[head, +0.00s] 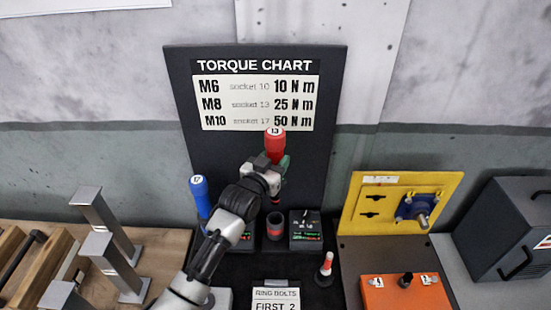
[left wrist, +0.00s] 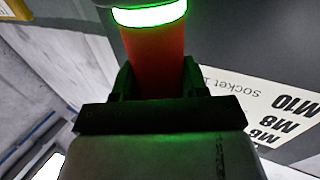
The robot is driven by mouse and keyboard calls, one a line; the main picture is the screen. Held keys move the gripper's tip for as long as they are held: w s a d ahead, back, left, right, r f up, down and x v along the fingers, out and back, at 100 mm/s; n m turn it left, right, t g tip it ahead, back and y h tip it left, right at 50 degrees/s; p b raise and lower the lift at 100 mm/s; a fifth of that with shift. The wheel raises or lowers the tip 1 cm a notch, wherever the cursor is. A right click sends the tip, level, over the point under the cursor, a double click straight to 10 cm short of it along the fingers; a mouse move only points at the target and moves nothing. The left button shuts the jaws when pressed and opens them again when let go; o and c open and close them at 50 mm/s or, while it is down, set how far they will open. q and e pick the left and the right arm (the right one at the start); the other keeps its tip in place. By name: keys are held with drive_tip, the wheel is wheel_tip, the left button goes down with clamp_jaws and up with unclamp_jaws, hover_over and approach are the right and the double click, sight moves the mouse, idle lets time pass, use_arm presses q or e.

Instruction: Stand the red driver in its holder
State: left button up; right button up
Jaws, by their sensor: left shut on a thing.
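The red driver (head: 275,146), with 13 on its cap, is upright in my left gripper (head: 272,170), in front of the torque chart. In the left wrist view the fingers are shut on its red body (left wrist: 155,62), beside a glowing green-white band. Its lower end hangs above a dark round cup (head: 275,226), which looks like a holder; there seems to be a gap between them. The blue driver (head: 200,194), marked 17, stands to the left. My right gripper is not in view.
Small dark boxes with green displays, one of them at the right (head: 305,231), flank the cup. A red-and-white striped peg (head: 326,266) stands in front. The torque chart board (head: 330,150) rises close behind. Metal posts (head: 103,225) stand left; a yellow panel (head: 372,222) stands right.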

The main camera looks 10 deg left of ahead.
use_arm(q)
drive_tip(key=shift+w, duration=0.1)
drive_tip(key=b, duration=0.3)
hover_over(276, 202)
drive_tip(key=w, duration=0.2)
drive_tip(key=f, duration=0.4)
drive_tip(key=shift+a+f, duration=0.15)
drive_tip(key=shift+a, duration=0.1)
wheel_tip(276, 202, down, 4)
drive_tip(key=b, duration=0.3)
drive_tip(key=shift+f, duration=0.2)
drive_tip(key=shift+f+b, duration=2.85)
drive_tip(key=shift+f, duration=1.15)
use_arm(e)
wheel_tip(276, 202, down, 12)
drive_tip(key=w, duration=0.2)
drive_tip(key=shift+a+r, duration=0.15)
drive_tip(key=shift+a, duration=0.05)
use_arm(q)
drive_tip(key=shift+f, duration=0.15)
